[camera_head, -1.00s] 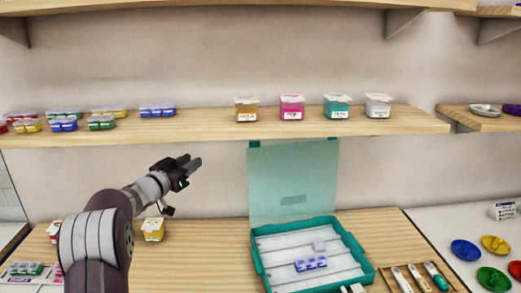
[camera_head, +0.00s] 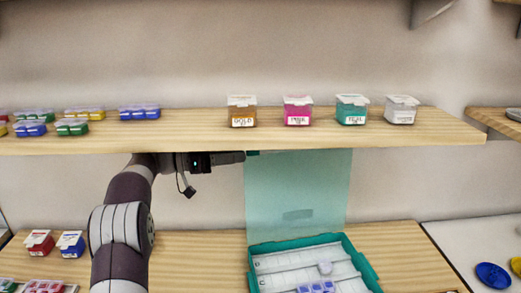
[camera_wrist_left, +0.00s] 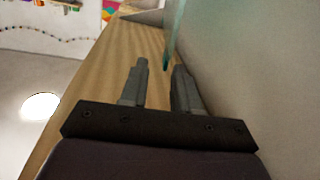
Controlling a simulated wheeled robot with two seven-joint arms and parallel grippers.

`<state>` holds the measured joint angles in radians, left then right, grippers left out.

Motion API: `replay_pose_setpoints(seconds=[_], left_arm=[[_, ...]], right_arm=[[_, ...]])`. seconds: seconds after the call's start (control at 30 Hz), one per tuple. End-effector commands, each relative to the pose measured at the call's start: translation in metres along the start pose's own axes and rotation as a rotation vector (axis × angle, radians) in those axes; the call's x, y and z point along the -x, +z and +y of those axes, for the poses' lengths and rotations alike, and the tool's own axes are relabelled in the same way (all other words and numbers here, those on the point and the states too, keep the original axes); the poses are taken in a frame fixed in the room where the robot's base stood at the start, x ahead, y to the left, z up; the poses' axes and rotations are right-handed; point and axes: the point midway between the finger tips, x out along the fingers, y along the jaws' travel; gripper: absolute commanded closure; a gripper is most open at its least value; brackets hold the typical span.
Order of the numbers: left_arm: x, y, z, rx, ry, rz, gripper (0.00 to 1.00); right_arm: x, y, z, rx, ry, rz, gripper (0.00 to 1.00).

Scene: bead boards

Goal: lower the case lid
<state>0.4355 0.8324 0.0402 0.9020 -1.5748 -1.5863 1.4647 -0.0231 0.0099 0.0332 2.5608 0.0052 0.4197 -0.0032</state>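The case is a teal tray (camera_head: 362,262) with white divided rows inside, on the lower wooden counter. Its translucent teal lid (camera_head: 298,195) stands upright at the back, with its top edge just under the shelf. The lid also shows edge-on in the left wrist view (camera_wrist_left: 172,35), ahead of the fingers. My left gripper (camera_head: 243,157) is level with the lid's upper left corner, just below the shelf. In the left wrist view its two fingers (camera_wrist_left: 161,78) are apart with nothing between them, and the lid's edge lies just beyond the tips. My right gripper is not in view.
The wooden shelf (camera_head: 215,143) is close above my left gripper and carries labelled boxes such as the gold one (camera_head: 242,112). Blue beads (camera_head: 316,287) and a pale block (camera_head: 325,268) sit inside the case.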

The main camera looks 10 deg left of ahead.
Motion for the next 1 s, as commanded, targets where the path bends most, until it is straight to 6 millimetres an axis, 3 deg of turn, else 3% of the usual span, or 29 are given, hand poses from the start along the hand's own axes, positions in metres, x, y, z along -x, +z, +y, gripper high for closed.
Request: replay_pose_setpoints(seconds=[0.13, 0.33, 0.63, 0.67, 0.73, 1.0], left_arm=[[-0.037, 0.000, 0.000, 0.002, 0.002, 0.000, 0.69], [-0.064, 0.000, 0.000, 0.001, 0.000, 0.001, 0.69], [-0.068, 0.001, -0.001, 0.001, -0.002, 0.001, 0.69], [-0.068, 0.001, -0.001, 0.001, -0.002, 0.001, 0.76], [-0.068, 0.001, -0.001, 0.001, -0.002, 0.001, 0.98], [-0.068, 0.000, -0.001, 0.000, -0.002, 0.001, 1.00]], right_arm=[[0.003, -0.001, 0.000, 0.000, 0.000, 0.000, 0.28], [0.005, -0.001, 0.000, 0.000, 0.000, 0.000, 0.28], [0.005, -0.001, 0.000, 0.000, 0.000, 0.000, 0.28], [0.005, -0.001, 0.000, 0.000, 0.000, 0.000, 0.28], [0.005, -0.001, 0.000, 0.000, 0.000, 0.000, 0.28], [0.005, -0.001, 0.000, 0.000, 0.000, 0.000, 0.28]])
